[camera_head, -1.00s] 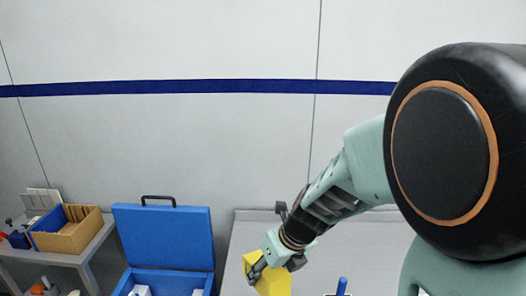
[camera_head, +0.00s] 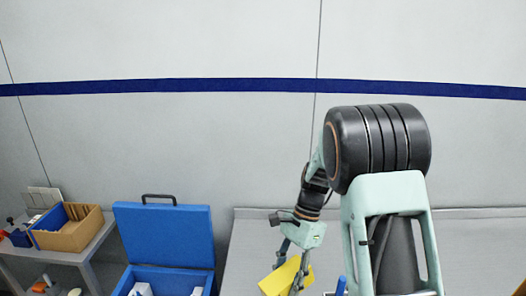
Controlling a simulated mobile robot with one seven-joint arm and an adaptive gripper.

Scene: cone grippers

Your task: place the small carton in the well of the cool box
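The cool box (camera_head: 130,279) is blue, with its lid (camera_head: 165,236) standing open against the wall side. Its lower part is cut off by the picture's bottom edge, so the well is only partly seen. A yellow block-like thing, which I take as the small carton (camera_head: 276,281), is tilted between the fingers of my gripper (camera_head: 291,268), to the right of the cool box. My gripper points down and appears shut on it. The carton's lower end is near the picture's bottom edge, and its height over the table cannot be told.
White items (camera_head: 141,289) sit inside the cool box. A grey table (camera_head: 250,235) runs along the wall. A blue upright object (camera_head: 341,286) stands right of the carton. A side shelf at left holds a cardboard box (camera_head: 75,235) and small parts.

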